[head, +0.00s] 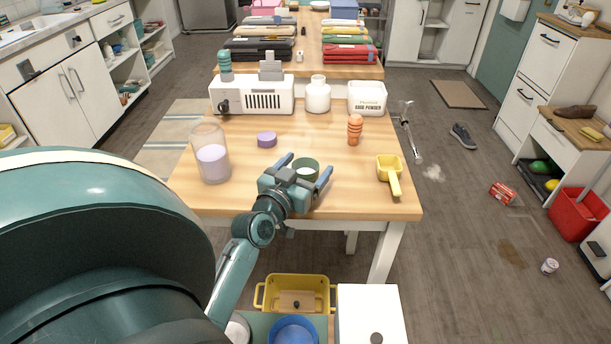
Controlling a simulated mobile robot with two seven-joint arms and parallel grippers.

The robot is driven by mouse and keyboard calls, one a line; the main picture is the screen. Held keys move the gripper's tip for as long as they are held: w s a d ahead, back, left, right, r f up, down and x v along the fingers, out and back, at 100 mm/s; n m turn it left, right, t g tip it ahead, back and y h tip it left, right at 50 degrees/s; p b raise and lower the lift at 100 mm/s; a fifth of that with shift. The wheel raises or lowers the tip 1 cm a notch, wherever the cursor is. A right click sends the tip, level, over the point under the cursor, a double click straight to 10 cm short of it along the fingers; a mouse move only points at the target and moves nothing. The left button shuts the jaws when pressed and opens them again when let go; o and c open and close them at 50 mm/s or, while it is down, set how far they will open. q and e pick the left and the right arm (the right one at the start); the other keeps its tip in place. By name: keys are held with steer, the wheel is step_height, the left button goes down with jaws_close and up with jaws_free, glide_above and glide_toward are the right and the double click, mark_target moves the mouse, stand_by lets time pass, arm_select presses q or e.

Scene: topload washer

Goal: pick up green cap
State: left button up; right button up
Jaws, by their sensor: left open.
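The green cap (306,163) is a dark green round piece with a pale middle, resting on the wooden table near its front edge. My left gripper (304,169) reaches in from the front left with its two blue fingers spread. One finger is on the left of the cap and the other on its right; I cannot tell whether either touches it. The gripper body hides the cap's near side. My right gripper is out of view.
On the table (240,195) are a purple lid (266,139), a glass jar (212,155), an orange bottle (355,130) and a yellow scoop (390,170). A white machine (250,97), a white bottle (318,95) and a powder tub (367,98) stand behind.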

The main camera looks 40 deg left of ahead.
arm_select(q)
steer(key=c, duration=1.1)
steer(key=shift+r, duration=0.1)
